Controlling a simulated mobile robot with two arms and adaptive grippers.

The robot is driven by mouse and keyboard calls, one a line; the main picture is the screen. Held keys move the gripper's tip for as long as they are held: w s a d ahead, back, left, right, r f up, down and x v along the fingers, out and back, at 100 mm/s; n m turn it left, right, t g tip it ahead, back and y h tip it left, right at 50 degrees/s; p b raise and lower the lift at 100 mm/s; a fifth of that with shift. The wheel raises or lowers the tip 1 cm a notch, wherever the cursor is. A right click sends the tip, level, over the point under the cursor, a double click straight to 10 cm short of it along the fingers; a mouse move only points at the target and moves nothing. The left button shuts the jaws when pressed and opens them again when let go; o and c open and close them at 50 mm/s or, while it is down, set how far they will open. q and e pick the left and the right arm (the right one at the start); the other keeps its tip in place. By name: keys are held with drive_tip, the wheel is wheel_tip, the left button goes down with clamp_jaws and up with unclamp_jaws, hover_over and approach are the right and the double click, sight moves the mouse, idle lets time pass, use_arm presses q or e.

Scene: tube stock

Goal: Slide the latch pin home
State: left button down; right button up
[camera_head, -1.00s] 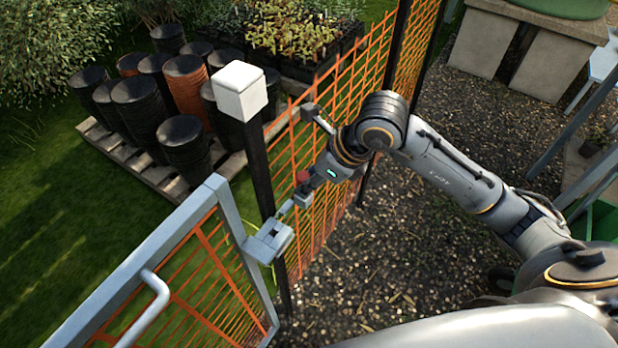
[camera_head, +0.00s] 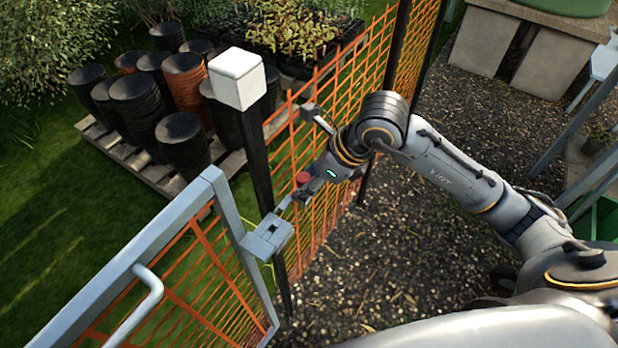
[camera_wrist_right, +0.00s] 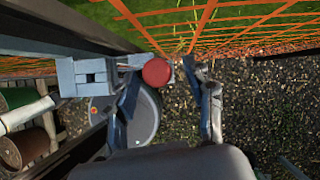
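The latch block (camera_head: 266,237) is a light grey housing by the gate's free edge and the dark post. It also shows in the wrist view (camera_wrist_right: 90,76) with a dark square opening. A short grey pin (camera_wrist_right: 131,61) runs from its side to a round red knob (camera_wrist_right: 157,72). The red knob also shows in the head view (camera_head: 302,178). My right gripper (camera_wrist_right: 165,76) is open, its fingers apart on either side of the knob, with a gap visible at the right finger. How deep the pin sits is hidden. My left gripper is not in view.
The grey-framed gate (camera_head: 225,205) with orange mesh and a curved handle (camera_head: 150,295) stands at left. A dark post (camera_head: 257,160) with a white cap (camera_head: 237,78) and an orange mesh fence (camera_head: 330,110) stand close to my right arm. Gravel (camera_head: 400,260) lies open at right.

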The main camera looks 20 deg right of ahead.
drive_tip(key=v, duration=1.2)
idle(0.4)
